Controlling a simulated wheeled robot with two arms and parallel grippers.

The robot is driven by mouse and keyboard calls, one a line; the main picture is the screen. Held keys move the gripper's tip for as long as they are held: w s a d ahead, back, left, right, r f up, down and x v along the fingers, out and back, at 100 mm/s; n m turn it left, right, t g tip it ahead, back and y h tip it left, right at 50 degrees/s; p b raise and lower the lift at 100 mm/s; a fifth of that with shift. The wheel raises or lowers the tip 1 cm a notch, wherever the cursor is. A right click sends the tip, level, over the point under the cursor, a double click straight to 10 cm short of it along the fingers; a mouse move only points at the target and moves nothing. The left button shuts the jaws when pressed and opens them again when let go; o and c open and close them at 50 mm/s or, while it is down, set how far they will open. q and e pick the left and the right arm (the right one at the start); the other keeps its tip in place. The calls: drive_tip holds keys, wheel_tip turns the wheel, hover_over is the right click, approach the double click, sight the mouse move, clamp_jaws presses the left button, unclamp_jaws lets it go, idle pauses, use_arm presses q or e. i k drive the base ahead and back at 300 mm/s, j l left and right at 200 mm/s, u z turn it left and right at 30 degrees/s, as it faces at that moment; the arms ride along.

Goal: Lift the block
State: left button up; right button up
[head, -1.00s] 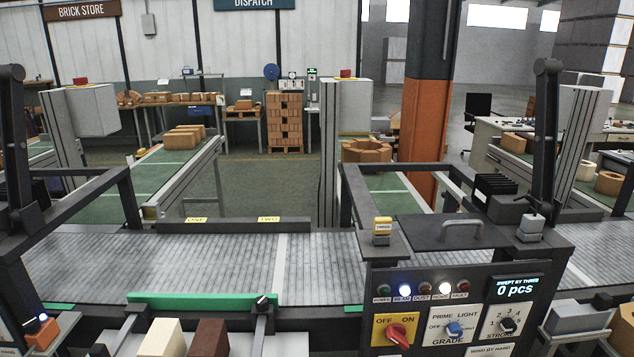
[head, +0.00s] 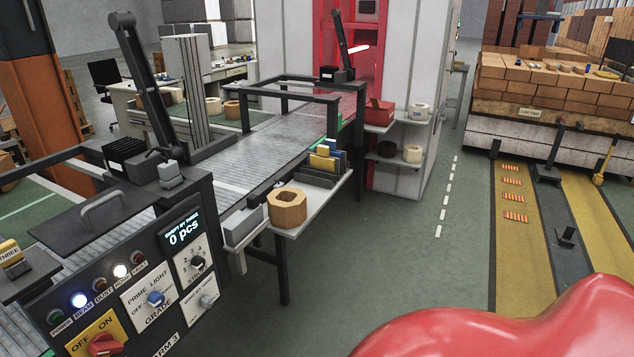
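A tan, many-sided block (head: 287,211) with a round hole through it sits on a small white side shelf (head: 318,206) beside the conveyor. Other blocks are also in view, and I cannot tell which one the task means. Stacked orange-brown bricks (head: 555,88) fill the far right. Neither of my grippers shows in the head view.
A control panel (head: 150,290) reading "0 pcs" stands close at lower left. The grey conveyor (head: 255,150) runs back toward a red-framed opening. Green floor (head: 400,255) is open at centre right, with yellow lanes (head: 545,200) and posts beyond.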

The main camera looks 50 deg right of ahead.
sight(287, 205)
drive_tip(key=z, duration=1.45)
drive_tip(key=i+l+u, duration=0.15)
